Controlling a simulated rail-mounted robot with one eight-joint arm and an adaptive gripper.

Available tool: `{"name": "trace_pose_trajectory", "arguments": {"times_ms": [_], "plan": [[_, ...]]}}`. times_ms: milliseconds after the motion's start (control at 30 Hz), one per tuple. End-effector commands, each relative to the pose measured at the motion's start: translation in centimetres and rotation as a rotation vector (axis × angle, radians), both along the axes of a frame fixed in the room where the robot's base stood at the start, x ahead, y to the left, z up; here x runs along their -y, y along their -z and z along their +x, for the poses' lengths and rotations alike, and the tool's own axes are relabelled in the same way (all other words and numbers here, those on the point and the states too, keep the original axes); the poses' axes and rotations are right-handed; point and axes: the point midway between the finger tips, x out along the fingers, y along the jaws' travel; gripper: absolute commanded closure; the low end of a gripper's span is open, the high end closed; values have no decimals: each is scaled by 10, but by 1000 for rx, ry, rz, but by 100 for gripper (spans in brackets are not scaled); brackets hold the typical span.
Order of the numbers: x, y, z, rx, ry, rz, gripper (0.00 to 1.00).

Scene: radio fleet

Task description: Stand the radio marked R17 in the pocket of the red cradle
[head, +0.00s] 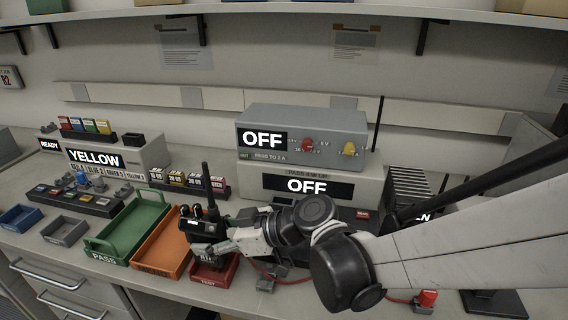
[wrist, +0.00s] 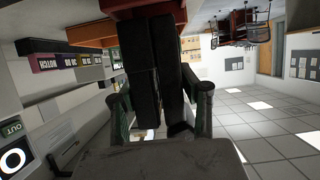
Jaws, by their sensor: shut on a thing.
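A black radio (head: 204,232) with a tall antenna stands upright in the head view, at the front middle of the bench. My gripper (head: 226,246) is shut on it from the right. Its marking is too small to read in full. The red cradle (head: 213,275), with TEST on its front, is directly below the radio. Whether the radio's foot rests in the pocket or hangs just above it I cannot tell; the pocket is hidden. In the wrist view the black radio (wrist: 160,60) lies between the fingers of my gripper (wrist: 162,98), with the red cradle (wrist: 135,6) beyond its end.
An orange tray (head: 163,246) is just left of the cradle, then a green PASS tray (head: 128,228). Grey instruments with OFF displays (head: 302,133) stand behind. A red cable (head: 262,270) runs right of the cradle. Small blue (head: 18,218) and grey bins (head: 64,231) sit far left.

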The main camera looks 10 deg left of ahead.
Motion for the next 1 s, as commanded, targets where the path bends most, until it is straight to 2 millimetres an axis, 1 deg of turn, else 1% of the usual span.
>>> {"name": "trace_pose_trajectory", "arguments": {"times_ms": [233,600,1000], "plan": [[0,5,0,0,0,1,100],[0,-2,0,0,0,1,100],[0,-2,0,0,0,1,100]]}}
